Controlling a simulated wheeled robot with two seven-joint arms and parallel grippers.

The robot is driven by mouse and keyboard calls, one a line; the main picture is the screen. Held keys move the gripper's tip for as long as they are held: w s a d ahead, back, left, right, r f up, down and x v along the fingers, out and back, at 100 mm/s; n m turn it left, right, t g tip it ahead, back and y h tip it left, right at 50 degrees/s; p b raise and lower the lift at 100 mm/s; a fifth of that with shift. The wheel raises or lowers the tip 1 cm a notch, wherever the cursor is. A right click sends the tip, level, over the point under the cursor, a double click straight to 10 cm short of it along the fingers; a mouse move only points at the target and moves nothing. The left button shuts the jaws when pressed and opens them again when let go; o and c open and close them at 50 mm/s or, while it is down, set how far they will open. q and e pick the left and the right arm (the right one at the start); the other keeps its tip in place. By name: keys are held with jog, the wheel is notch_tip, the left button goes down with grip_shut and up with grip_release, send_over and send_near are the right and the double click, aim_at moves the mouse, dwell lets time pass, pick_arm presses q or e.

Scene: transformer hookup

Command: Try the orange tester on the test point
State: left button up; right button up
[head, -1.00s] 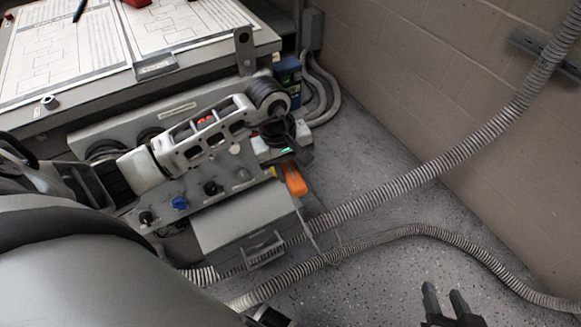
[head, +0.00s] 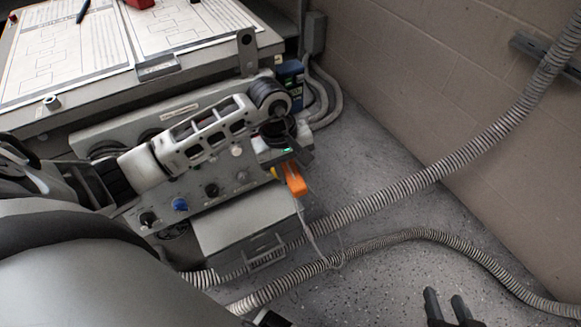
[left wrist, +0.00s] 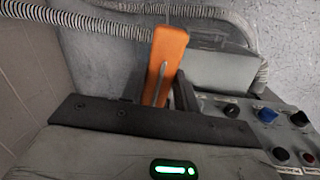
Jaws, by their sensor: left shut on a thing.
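The orange tester (head: 294,181) sticks out of my left gripper (head: 284,164), beside the right end of the grey control panel (head: 228,183). In the left wrist view, the tester (left wrist: 164,58) stands between the dark fingers of the gripper (left wrist: 163,95), which is shut on it. A thin light lead hangs from the tester. I cannot make out the test point or any contact with it. My right gripper (head: 446,302) is empty and open, its two fingers apart, low at the right above the floor.
A grey box with a handle (head: 240,228) sits below the panel. Ribbed conduits (head: 400,188) cross the floor (head: 375,275) toward the wall (head: 440,90). The panel has a blue knob (head: 180,204) and black knobs. A desk with paper diagrams (head: 60,55) stands behind.

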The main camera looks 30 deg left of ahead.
pick_arm(q)
jog(key=shift+a, duration=0.1)
dwell(0.6)
jog(key=shift+r, duration=0.1)
jog(key=shift+s+d+r, duration=0.1)
jog(key=shift+s+d, duration=0.15)
jog(key=shift+d, duration=0.2)
jog(key=shift+s+d+r, duration=0.1)
jog(key=shift+s+d, duration=0.1)
jog(key=shift+d, duration=0.2)
jog(key=shift+s+d+r+p, duration=0.1)
jog(key=shift+s+d+p, duration=0.1)
jog(key=shift+s+d, duration=0.4)
jog(key=shift+s+d+r+p, duration=0.1)
jog(key=shift+s+d+p, duration=0.15)
jog(key=shift+d, duration=0.6)
jog(key=shift+s+d+r+p, duration=0.1)
jog(key=shift+s+d+p, duration=0.1)
jog(key=shift+s+d, duration=0.4)
jog(key=shift+w+d, duration=0.1)
jog(key=shift+w, duration=0.1)
